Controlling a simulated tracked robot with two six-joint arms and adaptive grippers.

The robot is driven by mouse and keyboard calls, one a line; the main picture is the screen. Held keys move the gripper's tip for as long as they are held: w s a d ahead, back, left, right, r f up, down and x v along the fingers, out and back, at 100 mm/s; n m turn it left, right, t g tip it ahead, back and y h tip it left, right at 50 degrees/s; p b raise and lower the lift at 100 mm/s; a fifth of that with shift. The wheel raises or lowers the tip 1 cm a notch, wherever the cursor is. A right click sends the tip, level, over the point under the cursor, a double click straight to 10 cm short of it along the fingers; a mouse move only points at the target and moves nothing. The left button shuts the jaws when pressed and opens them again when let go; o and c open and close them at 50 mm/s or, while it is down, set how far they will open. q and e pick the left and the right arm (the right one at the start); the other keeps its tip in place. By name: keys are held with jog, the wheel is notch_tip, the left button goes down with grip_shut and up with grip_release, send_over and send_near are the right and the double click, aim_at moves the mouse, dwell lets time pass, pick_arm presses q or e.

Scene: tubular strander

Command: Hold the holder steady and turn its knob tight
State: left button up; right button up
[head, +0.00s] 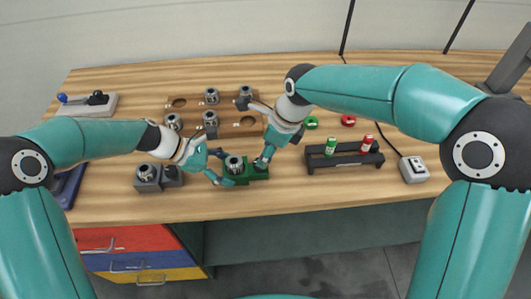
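The green holder (245,179) sits near the front edge of the table, with a silver round part (234,162) on its left half. My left gripper (222,168) reaches in from the left. Its fingers are spread across the holder's left end, one at the back and one at the front, and appear to be shut on it. My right gripper (262,162) points down at the holder's right end. Its fingertips are small and partly merge with the green holder, so the knob is hidden and I cannot tell whether the fingers grip it.
Left of the holder are grey blocks (147,178) with silver parts. Behind is a wooden rack (180,103) with several silver parts. To the right are a dark rack (346,160) with a green and a red can, and a switch box (414,170).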

pick_arm(q)
jog(key=o, duration=0.5)
